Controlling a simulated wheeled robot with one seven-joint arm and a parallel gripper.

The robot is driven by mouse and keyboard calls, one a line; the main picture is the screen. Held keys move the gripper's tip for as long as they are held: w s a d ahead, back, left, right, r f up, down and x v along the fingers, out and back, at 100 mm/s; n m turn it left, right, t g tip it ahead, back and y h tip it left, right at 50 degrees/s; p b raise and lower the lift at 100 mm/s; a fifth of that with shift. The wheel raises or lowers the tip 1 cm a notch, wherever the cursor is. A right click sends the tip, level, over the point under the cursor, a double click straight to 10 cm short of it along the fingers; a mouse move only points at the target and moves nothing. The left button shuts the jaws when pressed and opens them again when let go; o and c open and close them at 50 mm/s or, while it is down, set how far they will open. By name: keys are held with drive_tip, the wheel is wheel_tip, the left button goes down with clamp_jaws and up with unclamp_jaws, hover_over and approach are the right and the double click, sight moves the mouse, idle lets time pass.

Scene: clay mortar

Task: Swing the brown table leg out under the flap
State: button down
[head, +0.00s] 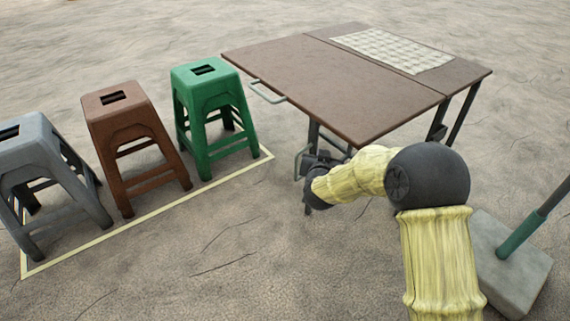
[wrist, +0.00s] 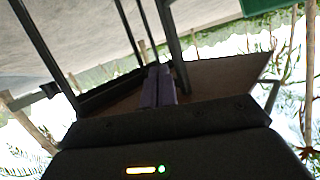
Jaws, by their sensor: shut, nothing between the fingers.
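The brown table (head: 445,100) has a wide flap (head: 330,75) on its left, which looks level. A pale pull handle (head: 267,92) sits on the flap's left edge. A dark leg (head: 314,134) shows under the flap, just behind my gripper (head: 311,160). A pale loop (head: 299,165) is beside the gripper; I cannot tell what it is fixed to. The upside-down wrist view shows the flap's underside (wrist: 225,82) and a dark leg (wrist: 172,45) close to my fingers (wrist: 158,88). The fingers are shut and empty; whether they touch the leg is unclear.
A green stool (head: 205,82), a brown stool (head: 118,105) and a grey stool (head: 35,145) stand left inside a pale floor outline (head: 150,217). A checked cloth (head: 390,47) lies on the tabletop. A grey block base (head: 510,265) with a pole stands at right. Front-left floor is clear.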

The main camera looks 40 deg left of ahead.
drive_tip(key=s+d+r+m+g+h, duration=0.1)
drive_tip(key=s+d+g+h, duration=0.15)
drive_tip(key=d, duration=1.35)
drive_tip(key=s+d+r+g+h, duration=0.1)
drive_tip(key=d+g+h, duration=0.15)
drive_tip(key=d, duration=1.45)
drive_tip(key=s+d+r+m+g+h+p, duration=0.1)
drive_tip(key=s+d+r+m+g+p, duration=0.1)
drive_tip(key=s+d+r+p, duration=0.4)
drive_tip(key=s+d+r+m+g+h+p, duration=0.1)
drive_tip(key=s+d+r+g+p, duration=0.2)
drive_tip(key=s+d, duration=0.7)
wheel_tip(320, 180, up, 3)
drive_tip(key=s+p, duration=0.1)
drive_tip(key=p, duration=0.3)
drive_tip(key=shift+s+d+f+m, duration=0.15)
drive_tip(key=shift+s+d+m, duration=0.1)
drive_tip(key=shift+m, duration=0.15)
drive_tip(key=shift+w+a+f, duration=0.1)
drive_tip(key=shift+w, duration=0.1)
